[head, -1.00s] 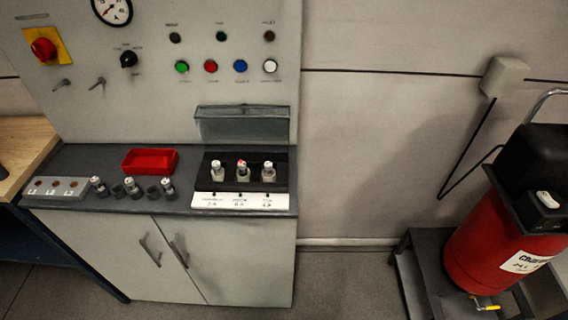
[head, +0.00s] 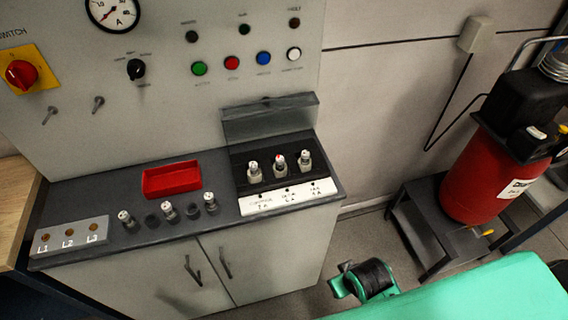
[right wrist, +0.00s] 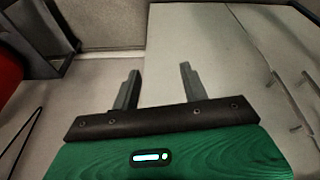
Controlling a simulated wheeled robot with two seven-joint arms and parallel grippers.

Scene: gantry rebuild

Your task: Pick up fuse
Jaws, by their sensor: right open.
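Three fuses stand upright in the black fuse holder at the right of the cabinet top: a left one (head: 254,170), a middle one with a red mark on top (head: 279,163) and a right one (head: 305,160). A white label strip (head: 288,197) runs along the holder's front. Several more fuse-like pieces stand on the counter to the left, such as one (head: 169,210) near the red tray. My right gripper (right wrist: 158,85) is open and empty in the right wrist view, above the floor and in front of the cabinet doors. My left gripper is not in view.
A red tray (head: 172,191) sits on the counter (head: 90,200). A grey L1–L3 block (head: 71,236) is at its left end. A grey raised cover (head: 270,120) stands behind the fuse holder. A red and black machine (head: 490,170) stands on a dark stand at right.

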